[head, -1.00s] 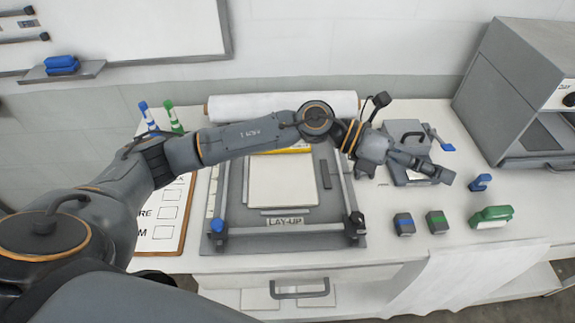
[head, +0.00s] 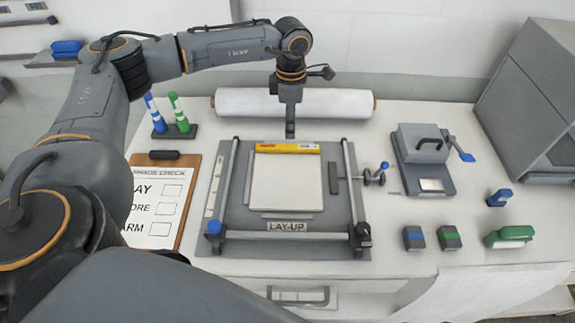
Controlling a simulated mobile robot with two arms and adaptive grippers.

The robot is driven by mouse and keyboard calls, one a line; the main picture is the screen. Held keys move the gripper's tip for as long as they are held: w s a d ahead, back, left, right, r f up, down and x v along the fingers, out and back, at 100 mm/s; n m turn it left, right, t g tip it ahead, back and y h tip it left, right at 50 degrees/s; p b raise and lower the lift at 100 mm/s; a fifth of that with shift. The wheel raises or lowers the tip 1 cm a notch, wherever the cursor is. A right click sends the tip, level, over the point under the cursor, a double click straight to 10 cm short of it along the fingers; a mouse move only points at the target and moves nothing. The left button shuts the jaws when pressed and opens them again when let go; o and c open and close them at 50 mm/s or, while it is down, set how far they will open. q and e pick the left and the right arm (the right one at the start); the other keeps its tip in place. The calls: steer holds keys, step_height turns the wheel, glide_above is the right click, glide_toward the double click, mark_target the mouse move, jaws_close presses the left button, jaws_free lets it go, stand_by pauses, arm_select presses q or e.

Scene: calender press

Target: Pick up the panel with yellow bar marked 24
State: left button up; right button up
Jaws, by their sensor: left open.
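The panel (head: 286,184) is a pale square sheet lying flat in the grey lay-up fixture (head: 340,225). A yellow bar (head: 287,147) runs along its far edge; the marking on it is too small to read. My left gripper (head: 290,134) points down just beyond the yellow bar, near its middle, and is apart from the panel. Its fingers are seen edge-on, open, with nothing visible between them. My right gripper is not in view.
A white roll (head: 230,103) lies behind the fixture. A grey press with a handle (head: 421,150) stands to the right. Blue and green blocks (head: 450,238) sit front right. A clipboard (head: 160,205) and marker stand (head: 175,131) are on the left.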

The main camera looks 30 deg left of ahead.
mark_target(288, 146)
arm_select(q)
step_height(288, 146, down, 2)
steer(key=shift+s+f+p, duration=0.1)
steer(key=shift+f+p, duration=0.35)
steer(key=shift+p, duration=0.2)
steer(key=f, duration=0.1)
steer(key=f+p, duration=0.2)
steer(key=shift+s+a+f, duration=0.2)
steer(key=shift+s+f, duration=0.05)
steer(key=shift+f, duration=0.1)
steer(key=shift+w+f, duration=0.1)
steer(key=shift+f, duration=0.35)
jaws_close()
